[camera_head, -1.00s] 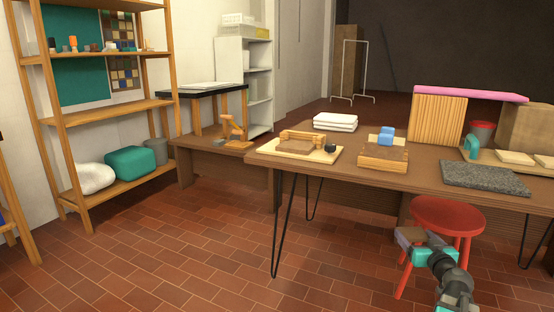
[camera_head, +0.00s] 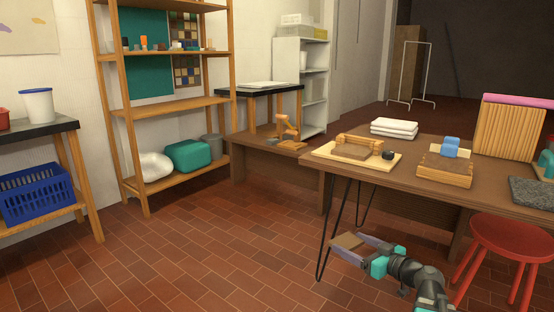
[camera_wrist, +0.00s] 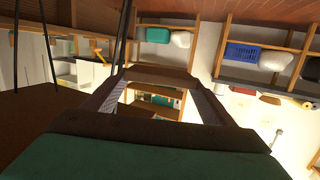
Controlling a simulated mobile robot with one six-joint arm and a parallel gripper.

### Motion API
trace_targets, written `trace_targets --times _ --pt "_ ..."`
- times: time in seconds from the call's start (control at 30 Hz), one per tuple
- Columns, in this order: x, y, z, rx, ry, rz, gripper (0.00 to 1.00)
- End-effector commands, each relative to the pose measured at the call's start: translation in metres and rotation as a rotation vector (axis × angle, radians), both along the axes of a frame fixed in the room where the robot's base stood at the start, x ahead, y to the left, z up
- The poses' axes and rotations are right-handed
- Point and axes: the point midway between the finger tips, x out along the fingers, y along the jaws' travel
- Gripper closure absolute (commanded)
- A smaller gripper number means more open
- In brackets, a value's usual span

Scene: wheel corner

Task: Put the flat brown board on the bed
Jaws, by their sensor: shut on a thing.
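The flat brown board (camera_head: 346,241) is held between the fingertips of my gripper (camera_head: 350,244), low over the tiled floor and in front of the long table's near leg. In the wrist view the board (camera_wrist: 160,77) spans the gap between both fingers, seen nearly edge-on. No bed is plain by its look. The likeliest is the pale flat base (camera_head: 390,163) on the table's left end, which carries a wooden bar, a brown slab and a small dark round thing. My gripper is in front of it and lower.
The long brown table (camera_head: 400,182) has thin dark hairpin legs. A red stool (camera_head: 512,236) stands right of my arm. A wooden block with a blue thing (camera_head: 450,146) and white folded cloths (camera_head: 394,128) are on the table. A blue crate (camera_head: 36,192) is at far left. Floor at left is clear.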

Motion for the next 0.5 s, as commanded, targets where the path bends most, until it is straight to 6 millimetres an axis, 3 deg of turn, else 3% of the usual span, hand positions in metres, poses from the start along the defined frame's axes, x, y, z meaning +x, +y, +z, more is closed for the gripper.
trace_targets --times 0.03,0.1,0.5 --pt "-0.006 0.018 0.001 0.000 -0.001 0.054 0.47" --pt "-0.016 0.036 0.002 0.000 -0.003 0.122 0.47" --pt "-0.060 0.074 0.004 -0.008 -0.023 0.368 0.47"
